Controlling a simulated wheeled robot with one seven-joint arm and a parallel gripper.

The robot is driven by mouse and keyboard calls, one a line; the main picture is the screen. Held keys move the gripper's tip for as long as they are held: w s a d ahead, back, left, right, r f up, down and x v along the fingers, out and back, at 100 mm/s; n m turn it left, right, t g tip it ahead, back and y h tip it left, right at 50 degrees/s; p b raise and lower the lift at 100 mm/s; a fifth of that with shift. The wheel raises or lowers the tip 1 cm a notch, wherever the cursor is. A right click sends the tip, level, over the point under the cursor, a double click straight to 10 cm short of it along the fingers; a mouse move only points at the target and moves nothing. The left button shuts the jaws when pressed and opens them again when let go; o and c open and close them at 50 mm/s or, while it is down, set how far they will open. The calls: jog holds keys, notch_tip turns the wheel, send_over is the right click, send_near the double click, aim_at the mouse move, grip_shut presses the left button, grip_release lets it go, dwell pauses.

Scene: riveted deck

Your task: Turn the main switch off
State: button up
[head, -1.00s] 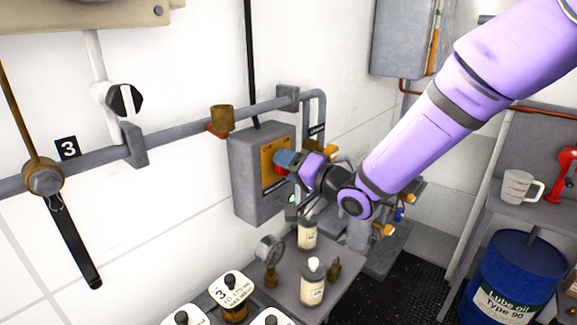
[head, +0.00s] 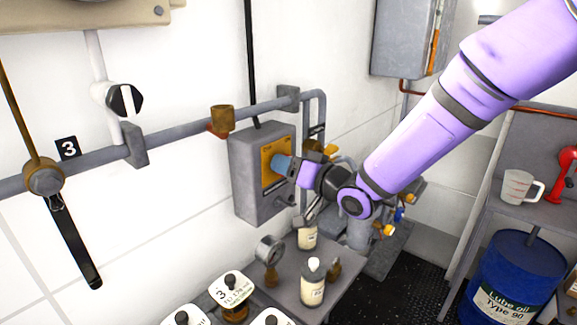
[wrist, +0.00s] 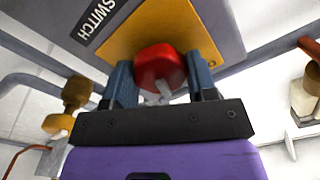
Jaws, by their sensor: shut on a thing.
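The main switch is a grey wall box (head: 250,180) with a yellow plate (head: 268,152). In the wrist view its red knob (wrist: 160,68) sits on the yellow plate (wrist: 190,15), beside a label reading "SWITCH" (wrist: 97,20). My gripper (head: 282,166) is at the front of the box. In the wrist view its two blue fingers (wrist: 160,80) stand on either side of the red knob and are shut on it. A light grey pointer on the knob shows between the fingers. In the head view the fingers hide the knob.
Below the box is a grey bench (head: 290,270) with bottles (head: 312,283) and a pressure gauge (head: 270,250). A grey pipe (head: 180,130) runs along the wall. A blue oil drum (head: 515,280) and a shelf with a measuring jug (head: 518,187) stand right.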

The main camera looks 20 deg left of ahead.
jog(key=n, duration=1.2)
jog(key=shift+n, duration=0.3)
dwell(0.3)
jog(key=o, duration=0.9)
jog(key=shift+o, duration=0.2)
jog(key=v, duration=1.1)
